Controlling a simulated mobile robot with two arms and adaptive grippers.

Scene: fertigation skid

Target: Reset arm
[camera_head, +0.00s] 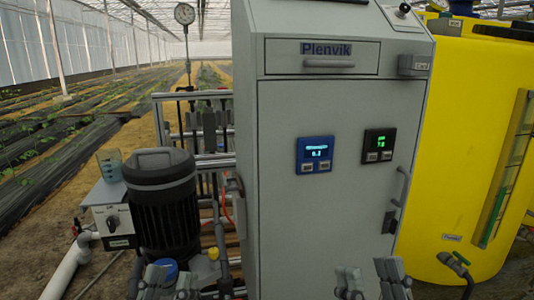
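My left gripper (168,284) shows at the bottom edge, in front of the black pump motor (162,205). Its two grey fingers stand apart, with a blue cap (166,268) visible behind and between them. My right gripper (370,284) shows at the bottom edge in front of the grey Plenvik cabinet (330,230). Its two fingers are apart, with only the cabinet front visible between them. Most of both arms is out of the frame.
The cabinet carries a blue display (314,154), a green-lit display (379,145) and a drawer handle (329,63). A yellow tank (470,150) stands at right. A measuring cup (110,165), a switch box (113,221), a white pipe (68,272) and a pressure gauge (184,14) are at left.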

